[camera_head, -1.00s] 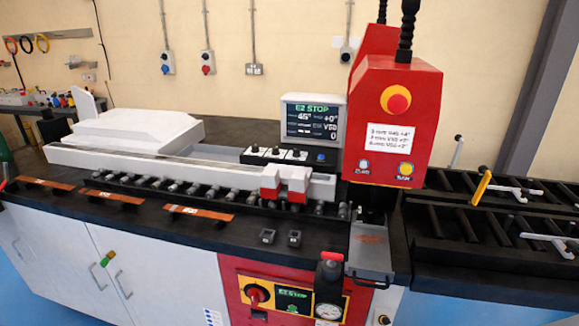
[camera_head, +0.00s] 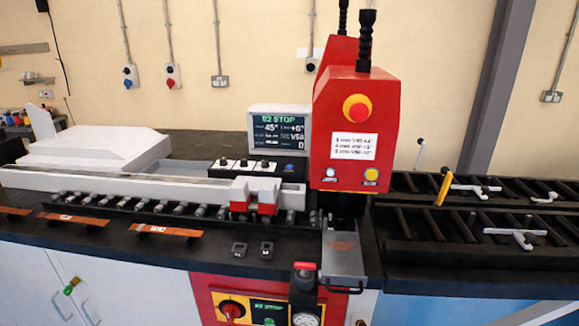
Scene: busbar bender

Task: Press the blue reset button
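The blue reset button (camera_head: 289,167) is a small blue round button at the right end of the control strip under the display screen (camera_head: 279,131). The screen shows green text reading "E2 STOP" and several values. The red press head (camera_head: 362,125) stands just right of the screen, with a red emergency stop knob on a yellow base (camera_head: 356,108). Below the knob are a white button (camera_head: 330,172) and a yellow button (camera_head: 371,174). Neither of my grippers shows in the head view.
Several black knobs (camera_head: 245,163) sit on the strip left of the blue button. Red-and-white clamp blocks (camera_head: 254,194) stand in front on the roller track. Copper bars (camera_head: 165,230) lie at the front left. A black roller table (camera_head: 470,226) extends right.

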